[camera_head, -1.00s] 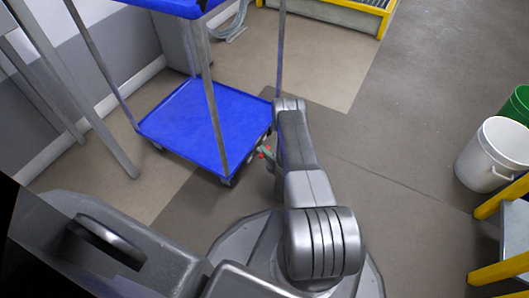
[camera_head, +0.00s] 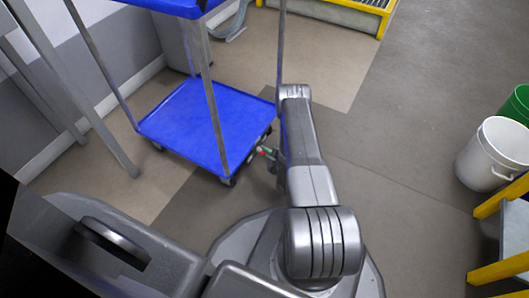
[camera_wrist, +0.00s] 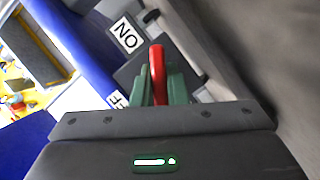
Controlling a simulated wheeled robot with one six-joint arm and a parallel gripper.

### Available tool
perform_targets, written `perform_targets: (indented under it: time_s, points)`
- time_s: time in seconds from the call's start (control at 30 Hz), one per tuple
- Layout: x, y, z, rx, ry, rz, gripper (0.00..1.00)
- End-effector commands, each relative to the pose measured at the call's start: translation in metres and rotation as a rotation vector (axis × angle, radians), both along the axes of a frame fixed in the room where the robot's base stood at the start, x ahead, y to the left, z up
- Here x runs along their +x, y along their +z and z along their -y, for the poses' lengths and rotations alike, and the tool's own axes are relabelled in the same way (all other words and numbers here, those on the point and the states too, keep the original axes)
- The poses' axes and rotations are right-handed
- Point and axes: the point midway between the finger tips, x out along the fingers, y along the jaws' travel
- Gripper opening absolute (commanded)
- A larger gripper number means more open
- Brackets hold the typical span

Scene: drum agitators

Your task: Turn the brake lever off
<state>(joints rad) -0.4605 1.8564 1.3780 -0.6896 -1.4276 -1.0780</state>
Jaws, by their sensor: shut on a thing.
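The brake lever is a red bar (camera_wrist: 157,70) in the wrist view, on a dark mount beside the blue cart. Its red also shows small in the head view (camera_head: 263,149). My gripper (camera_wrist: 160,82) has green fingers, one on each side of the lever, and is shut on it. A white ON label (camera_wrist: 125,36) lies to the lever's upper left. A second white label (camera_wrist: 117,100), with only "FF" readable, lies to its lower left, partly hidden by my gripper. The lever's base is hidden.
The blue cart (camera_head: 190,125) stands on wheels at the left, with grey posts and an upper shelf. White and green buckets (camera_head: 492,155) and a yellow frame (camera_head: 500,272) are at the right. Open floor (camera_head: 400,130) lies between.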

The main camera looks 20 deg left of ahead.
Motion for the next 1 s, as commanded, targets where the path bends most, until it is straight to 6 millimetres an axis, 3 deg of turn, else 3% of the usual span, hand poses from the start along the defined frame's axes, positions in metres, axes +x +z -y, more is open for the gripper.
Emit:
perform_targets:
  time_s: [0.6, 1.0]
  points:
    - [0.0011, -0.0001, 0.0007, 0.045, -0.002, -0.577, 0.00]
    - [0.0008, -0.0006, 0.0007, 0.067, -0.002, -0.872, 0.00]
